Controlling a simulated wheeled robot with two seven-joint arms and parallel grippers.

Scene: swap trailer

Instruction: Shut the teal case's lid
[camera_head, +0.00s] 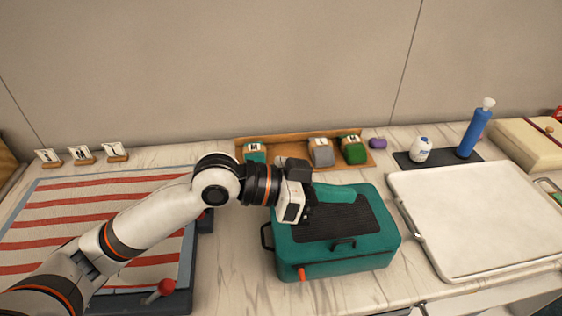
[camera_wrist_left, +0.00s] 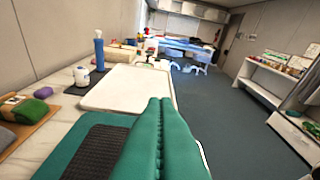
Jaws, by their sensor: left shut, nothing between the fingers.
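The teal case (camera_head: 380,235) sits on the counter in the middle of the head view. Its lid, with a black textured panel (camera_head: 340,225), lies down over the body and looks closed; I cannot tell whether it is fully seated. A dark handle and an orange tab show on its front side. My left gripper (camera_head: 352,193) is over the far part of the lid, its teal fingers shut and empty, pointing right. I cannot tell whether they touch the lid. In the left wrist view, the shut fingers (camera_wrist_left: 160,115) lie beside the black panel (camera_wrist_left: 95,152). My right gripper is not in view.
A white tray (camera_head: 470,215) stands close to the right of the case. Behind are a wooden holder (camera_head: 285,142) with small items, a white bottle (camera_head: 420,150) and a blue pump (camera_head: 475,132). A striped mat (camera_head: 60,225) lies left. The wall closes off the back.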

